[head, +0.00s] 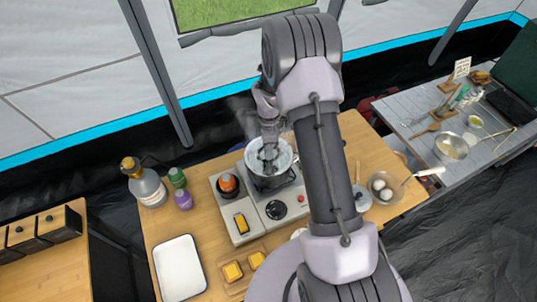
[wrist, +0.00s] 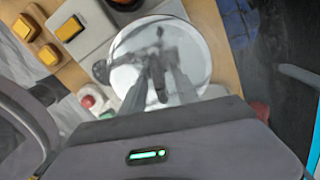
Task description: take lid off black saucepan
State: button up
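A pan (head: 285,171) stands on the back burner of the stove, and its top looks round, pale and shiny. In the wrist view a round shiny disc (wrist: 195,40), which looks like a lid, fills the middle and mirrors dark shapes. My gripper (head: 268,152) points down over this pan in the head view. In the wrist view its two fingers (wrist: 160,72) are apart, with a small dark shape between them. I cannot tell if that shape is a knob or a reflection, nor if the fingertips touch the disc. The pan's black colour is not clear.
The stove (head: 235,236) has a red knob and a small pot (head: 229,184) with something orange. A white tray (head: 180,268), bottles (head: 147,188) and yellow blocks (head: 232,271) stand at left. A bowl of eggs (head: 384,186) is at right. A grey side table (head: 420,112) lies beyond.

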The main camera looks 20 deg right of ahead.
jog(key=shift+s+r, duration=0.1)
jog(key=shift+c, duration=0.6)
grip_shut()
dwell(0.6)
